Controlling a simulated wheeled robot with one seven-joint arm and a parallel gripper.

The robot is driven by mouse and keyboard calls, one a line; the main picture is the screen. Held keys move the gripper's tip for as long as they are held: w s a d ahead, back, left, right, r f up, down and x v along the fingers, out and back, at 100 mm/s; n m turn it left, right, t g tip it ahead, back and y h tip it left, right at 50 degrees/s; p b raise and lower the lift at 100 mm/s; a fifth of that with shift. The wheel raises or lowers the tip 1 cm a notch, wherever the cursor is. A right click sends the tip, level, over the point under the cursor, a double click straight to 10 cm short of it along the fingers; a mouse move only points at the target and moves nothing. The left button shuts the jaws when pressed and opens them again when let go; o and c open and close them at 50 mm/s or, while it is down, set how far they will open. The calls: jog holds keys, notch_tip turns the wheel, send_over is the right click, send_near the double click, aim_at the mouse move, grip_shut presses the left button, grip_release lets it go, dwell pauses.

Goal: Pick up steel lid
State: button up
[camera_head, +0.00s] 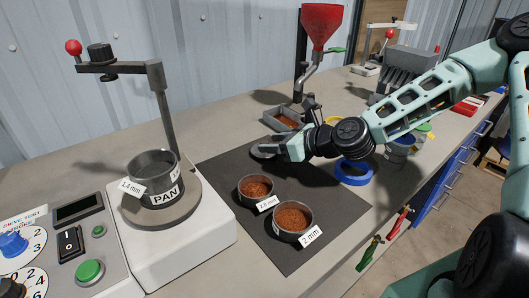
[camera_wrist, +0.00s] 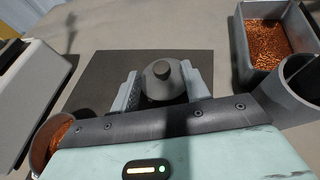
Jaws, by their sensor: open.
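The steel lid (camera_wrist: 158,85) is a grey disc with a round knob on top. In the wrist view it lies on the dark mat between my gripper's two fingers, its near part hidden by my gripper. In the head view only a piece of the lid (camera_head: 262,152) shows beside my fingers. My gripper (camera_head: 280,149) is open, low over the mat's far part. In the wrist view the fingers of my gripper (camera_wrist: 162,92) stand either side of the knob, with the knob apart from both. I cannot tell whether they touch the lid's rim.
Two sieves with copper granules, the 2.8 mm (camera_head: 256,189) and the 2 mm (camera_head: 292,221), stand on the mat (camera_head: 225,163). A tray of granules (camera_head: 284,119) is behind my gripper. A blue ring (camera_head: 353,172) lies right. The pan (camera_head: 155,180) sits on the shaker at left.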

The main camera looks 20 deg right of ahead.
aim_at(265, 142)
jog(key=shift+x, duration=2.85)
jog(key=shift+r, duration=0.15)
grip_shut()
